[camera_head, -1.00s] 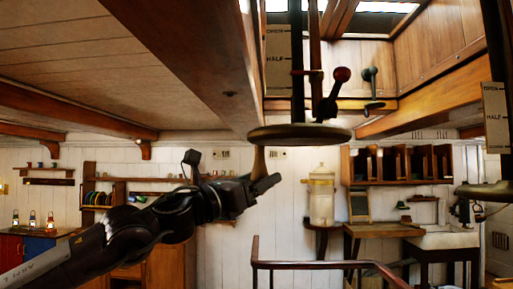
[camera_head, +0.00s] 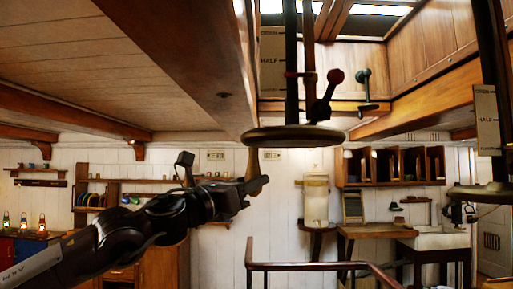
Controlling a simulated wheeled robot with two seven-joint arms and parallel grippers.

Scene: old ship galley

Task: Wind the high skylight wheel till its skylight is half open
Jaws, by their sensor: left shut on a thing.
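A dark, flat skylight wheel (camera_head: 293,136) hangs level under the skylight opening on a dark vertical shaft (camera_head: 291,60). Its wooden handle (camera_head: 254,160) hangs down from the left side of the rim. My left gripper (camera_head: 256,186) is shut on the lower part of this handle; the jaws partly hide it. A pale scale plate (camera_head: 272,60) beside the shaft reads HALF, with another mark above it. A red collar (camera_head: 300,74) on the shaft is a little below HALF. The skylight (camera_head: 375,9) shows bright panes at the top, only partly in view. My right gripper is not in view.
A second wheel (camera_head: 485,194) with its own scale plate (camera_head: 487,120) hangs at the right edge. A red-knobbed lever (camera_head: 330,92) stands just above the first wheel. A ceiling beam (camera_head: 200,60) runs close at left. A wooden rail (camera_head: 315,266) is below.

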